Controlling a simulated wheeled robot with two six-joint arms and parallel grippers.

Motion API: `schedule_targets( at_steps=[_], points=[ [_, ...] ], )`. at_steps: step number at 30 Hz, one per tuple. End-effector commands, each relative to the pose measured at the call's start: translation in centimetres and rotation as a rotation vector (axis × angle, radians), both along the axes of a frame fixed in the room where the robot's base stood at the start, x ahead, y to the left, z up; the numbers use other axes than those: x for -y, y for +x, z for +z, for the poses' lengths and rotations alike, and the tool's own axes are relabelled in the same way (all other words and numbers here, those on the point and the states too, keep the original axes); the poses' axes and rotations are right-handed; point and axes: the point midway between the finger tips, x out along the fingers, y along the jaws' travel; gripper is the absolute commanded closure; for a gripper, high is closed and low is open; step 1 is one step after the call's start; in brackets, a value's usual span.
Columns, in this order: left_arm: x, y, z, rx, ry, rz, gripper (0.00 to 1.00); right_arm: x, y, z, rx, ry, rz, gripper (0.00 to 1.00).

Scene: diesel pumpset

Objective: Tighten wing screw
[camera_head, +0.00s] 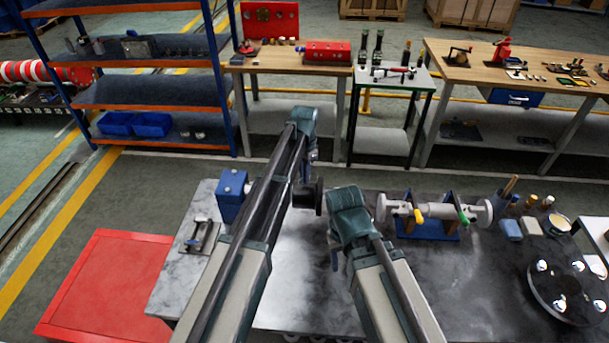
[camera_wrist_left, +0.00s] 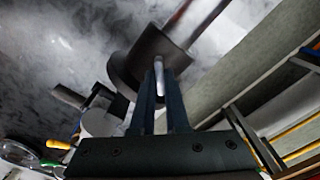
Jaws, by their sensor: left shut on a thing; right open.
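My left gripper (camera_wrist_left: 160,85) is shut on a small light-grey metal piece (camera_wrist_left: 159,92), which appears to be the wing screw. The piece sits in front of a dark round collar (camera_wrist_left: 150,48) on a rod. In the head view the dark collar (camera_head: 304,198) shows below my left wrist, and my left gripper (camera_head: 310,183) is beside it, partly hidden by the arm. My right gripper (camera_head: 335,258) is open and points down over the table, right of the collar and largely hidden by its own wrist. I see nothing in it.
A blue block (camera_head: 231,196) stands left of my left arm. A grey shaft (camera_head: 400,207) rests on a blue stand at the right. A dark round flange (camera_head: 567,280) lies at the far right. The marble tabletop (camera_head: 285,290) is clear between my arms.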

Motion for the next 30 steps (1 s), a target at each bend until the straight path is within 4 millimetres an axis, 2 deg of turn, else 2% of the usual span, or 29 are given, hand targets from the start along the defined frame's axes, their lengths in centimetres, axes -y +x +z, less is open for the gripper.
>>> schedule_targets(
  at_steps=[18, 19, 23, 24, 30],
  points=[
    [-0.01, -0.02, -0.01, 0.0, 0.0, -0.036, 1.0, 0.0, 0.0, -0.01, 0.0, 0.0, 0.0, 0.46],
    [-0.01, -0.02, -0.01, 0.0, 0.0, -0.036, 0.84, 0.0, 0.0, -0.01, 0.0, 0.0, 0.0, 0.46],
    [0.0, -0.01, 0.0, 0.0, 0.0, -0.036, 0.61, 0.0, 0.0, 0.0, 0.0, 0.0, 0.0, 0.46],
    [0.0, -0.01, 0.0, 0.0, 0.0, -0.036, 0.57, 0.0, 0.0, 0.0, 0.0, 0.0, 0.0, 0.46],
    [-0.01, -0.01, 0.0, 0.0, 0.0, -0.035, 0.57, 0.0, 0.0, 0.0, 0.0, 0.0, 0.0, 0.46]
  ],
)
